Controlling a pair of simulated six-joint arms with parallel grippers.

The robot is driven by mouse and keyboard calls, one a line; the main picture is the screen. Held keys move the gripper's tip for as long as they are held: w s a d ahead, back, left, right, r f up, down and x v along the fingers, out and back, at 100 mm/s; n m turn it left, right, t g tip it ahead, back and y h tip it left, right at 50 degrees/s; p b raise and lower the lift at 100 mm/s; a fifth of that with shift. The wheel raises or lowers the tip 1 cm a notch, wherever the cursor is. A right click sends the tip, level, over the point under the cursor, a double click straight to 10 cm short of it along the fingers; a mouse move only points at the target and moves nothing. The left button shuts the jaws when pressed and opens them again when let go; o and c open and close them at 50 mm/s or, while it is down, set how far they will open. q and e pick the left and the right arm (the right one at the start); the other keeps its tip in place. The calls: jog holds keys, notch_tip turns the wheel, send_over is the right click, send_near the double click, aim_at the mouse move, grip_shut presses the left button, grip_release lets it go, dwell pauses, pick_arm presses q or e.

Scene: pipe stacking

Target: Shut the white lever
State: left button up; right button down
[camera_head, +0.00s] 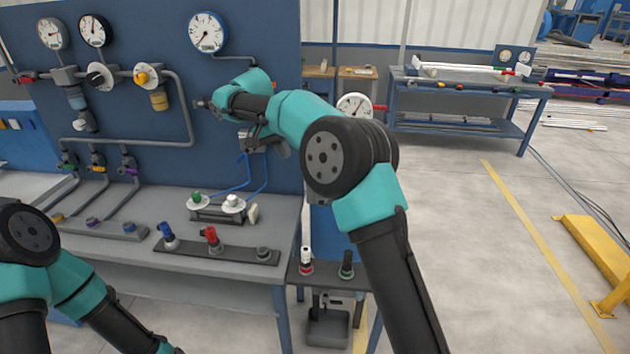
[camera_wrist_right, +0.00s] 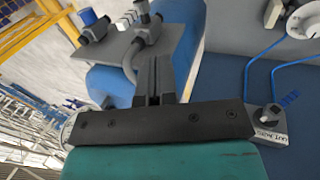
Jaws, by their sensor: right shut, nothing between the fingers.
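No white part stands out clearly as the lever. A white round knob (camera_head: 233,202) sits on the bench valve block, with a pale flat piece (camera_head: 252,213) beside it. The white knob also shows at the upper right of the right wrist view (camera_wrist_right: 303,22). Another small white part (camera_head: 82,125) hangs under the blue bowl on the wall panel. My right gripper (camera_head: 203,103) is in front of the panel, right of the yellow regulator. Its fingers (camera_wrist_right: 154,78) are shut and empty. My left arm is at the lower left; its gripper is outside the picture.
A green knob (camera_head: 197,197) stands left of the white one. Blue tubes (camera_head: 265,172) run up from there to a metal block (camera_head: 258,141) below my right wrist. A grey pipe (camera_head: 184,100) bends down the panel. Blue and red switches (camera_head: 212,238) line the bench front.

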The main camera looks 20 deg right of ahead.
jog(key=shift+f, duration=0.1)
jog(key=s+d+f, duration=0.3)
jog(key=d+f, duration=0.4)
jog(key=f, duration=0.2)
dwell(0.6)
dwell(0.3)
